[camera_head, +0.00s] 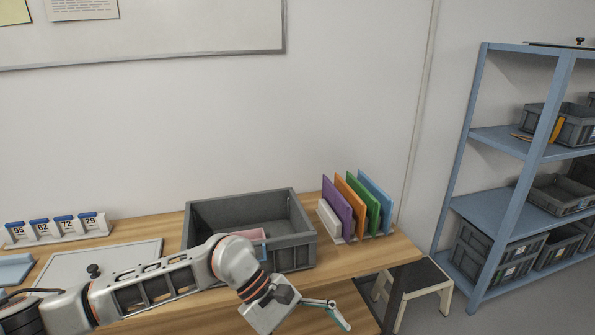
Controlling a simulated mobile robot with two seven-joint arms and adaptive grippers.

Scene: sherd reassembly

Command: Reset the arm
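My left arm comes in from the lower left and reaches across the front of the wooden table (345,262). My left gripper (335,314) hangs at the table's front edge, below and in front of the grey crate (305,242). One finger shows clearly, pointing to the lower right. The gripper's body hides much of the rest, so I cannot tell its opening. I see nothing held in it. My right gripper is not in view.
The crate holds a pinkish item (258,234), partly hidden by my arm. Coloured panels (338,202) stand in a rack to its right. A white board (75,266) with a black knob and a numbered holder (60,234) are at left. A step stool (425,277) and blue shelf (480,212) stand right.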

